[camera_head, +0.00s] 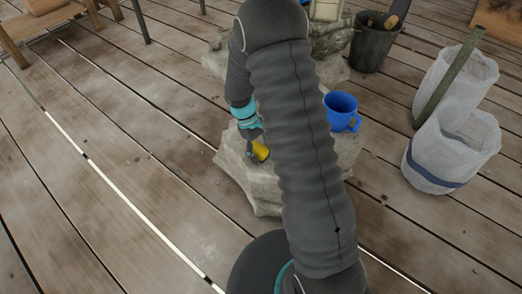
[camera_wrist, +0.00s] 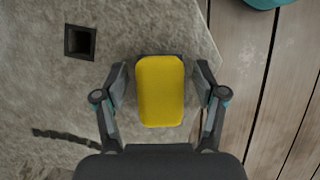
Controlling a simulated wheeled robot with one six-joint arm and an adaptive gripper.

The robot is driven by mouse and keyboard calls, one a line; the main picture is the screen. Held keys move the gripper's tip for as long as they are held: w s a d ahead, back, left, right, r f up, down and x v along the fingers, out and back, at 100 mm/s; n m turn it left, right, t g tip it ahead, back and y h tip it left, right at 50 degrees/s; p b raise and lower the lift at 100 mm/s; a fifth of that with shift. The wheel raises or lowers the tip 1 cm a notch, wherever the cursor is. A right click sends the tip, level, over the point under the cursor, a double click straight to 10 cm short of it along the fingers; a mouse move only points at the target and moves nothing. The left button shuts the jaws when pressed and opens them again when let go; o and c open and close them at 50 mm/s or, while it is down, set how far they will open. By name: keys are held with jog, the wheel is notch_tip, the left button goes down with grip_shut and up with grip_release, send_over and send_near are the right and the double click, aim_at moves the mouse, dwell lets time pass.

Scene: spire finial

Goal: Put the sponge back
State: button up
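A yellow sponge (camera_wrist: 160,92) shows in the middle of the wrist view, with a thin dark edge along its far end. My gripper (camera_wrist: 161,70) is open, with one finger on each side of the sponge and a narrow gap at both sides. In the head view the sponge (camera_head: 261,151) is partly hidden by my gripper (camera_head: 256,140), over the left part of a pale stone block (camera_head: 240,178). I cannot tell whether the sponge rests directly on the stone.
A blue mug (camera_head: 341,108) stands at the block's right side. The wrist view shows a square dark hole (camera_wrist: 79,42) in the stone. White bags (camera_head: 452,150) and a dark bucket (camera_head: 376,42) stand to the right.

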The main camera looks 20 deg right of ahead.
jog(key=shift+r, duration=0.15)
jog(key=v, duration=1.1)
jog(key=shift+r+p, duration=0.2)
jog(key=shift+p, duration=0.1)
jog(key=r, duration=0.1)
notch_tip(320, 180, up, 9)
jog(key=m+t+y, duration=0.1)
jog(key=m+t, duration=0.1)
send_over(256, 151)
jog(key=s+r+m+t, duration=0.2)
jog(key=s+r+t, duration=0.1)
jog(key=s+r, duration=0.45)
jog(key=s+d+r+m+t+y, duration=0.1)
jog(key=s+r+m+t, duration=0.2)
jog(key=s, duration=1.1)
jog(key=shift+r+t+y, duration=0.4)
jog(key=shift+r+t, duration=0.3)
jog(key=shift+r, duration=0.25)
jog(key=shift+s+d, duration=0.1)
